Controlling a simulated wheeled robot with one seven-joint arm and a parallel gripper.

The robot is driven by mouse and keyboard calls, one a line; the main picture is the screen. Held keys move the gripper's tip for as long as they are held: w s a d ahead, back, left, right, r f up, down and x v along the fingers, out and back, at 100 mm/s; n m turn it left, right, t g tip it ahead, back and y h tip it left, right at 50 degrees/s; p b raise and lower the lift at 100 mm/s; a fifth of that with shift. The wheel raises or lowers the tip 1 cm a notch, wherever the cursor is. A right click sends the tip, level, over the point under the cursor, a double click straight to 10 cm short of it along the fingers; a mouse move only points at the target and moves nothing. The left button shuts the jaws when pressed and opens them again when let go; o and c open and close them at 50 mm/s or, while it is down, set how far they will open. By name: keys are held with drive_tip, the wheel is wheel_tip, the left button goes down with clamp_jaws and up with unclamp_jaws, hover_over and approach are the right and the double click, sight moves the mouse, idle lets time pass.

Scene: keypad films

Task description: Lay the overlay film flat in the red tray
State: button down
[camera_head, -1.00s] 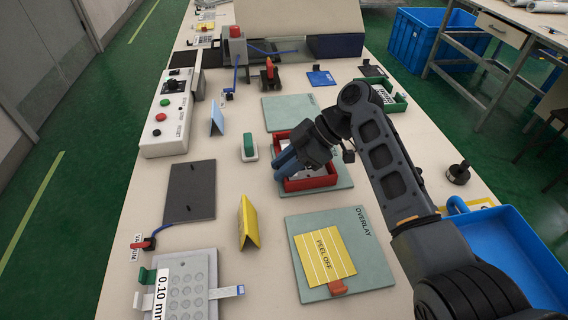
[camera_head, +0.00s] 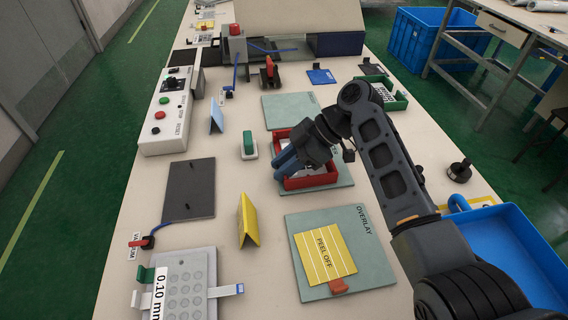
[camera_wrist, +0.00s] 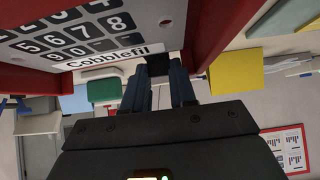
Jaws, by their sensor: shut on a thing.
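The red tray (camera_head: 330,178) sits on a green-grey mat in the middle of the bench. The overlay film (camera_wrist: 75,35), light grey with dark number keys and a "Cobblefil" label, lies between the red tray walls (camera_wrist: 205,30) in the wrist view. My gripper (camera_head: 280,165) reaches down at the tray's left side. In the wrist view my gripper's blue fingers (camera_wrist: 160,85) are shut on the film's edge, by a dark patch. The gripper and arm hide part of the film in the head view. I cannot tell whether the film touches the tray floor all over.
A green-capped block (camera_head: 249,145) and a yellow folded card (camera_head: 247,220) stand left of the tray. A mat marked OVERLAY (camera_head: 375,265) with a yellow PEEL OFF sheet (camera_head: 325,253) lies in front. A blue bin (camera_head: 515,255) is at the right.

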drive_tip(key=c, duration=0.8)
unclamp_jaws()
